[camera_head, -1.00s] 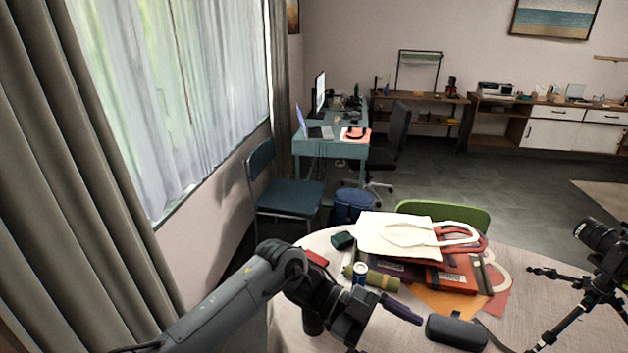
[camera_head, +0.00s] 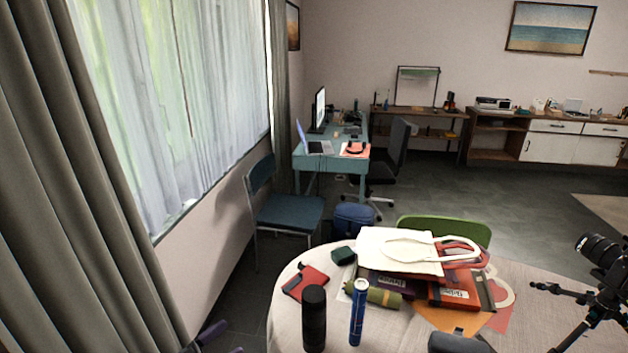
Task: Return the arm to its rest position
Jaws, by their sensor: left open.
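My left gripper (camera_head: 222,341) shows only as dark fingertips at the bottom edge, left of the round table (camera_head: 285,322). The fingertips are spread apart with nothing seen between them, clear of the table. The rest of my left arm is out of view.
A black cylinder (camera_head: 314,320) and a blue tube (camera_head: 358,312) stand upright near the table's left side. A red notebook (camera_head: 307,282), an olive roll (camera_head: 372,294) and a white bag (camera_head: 400,250) on stacked books lie behind. A camera (camera_head: 600,250) on a tripod stands at right.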

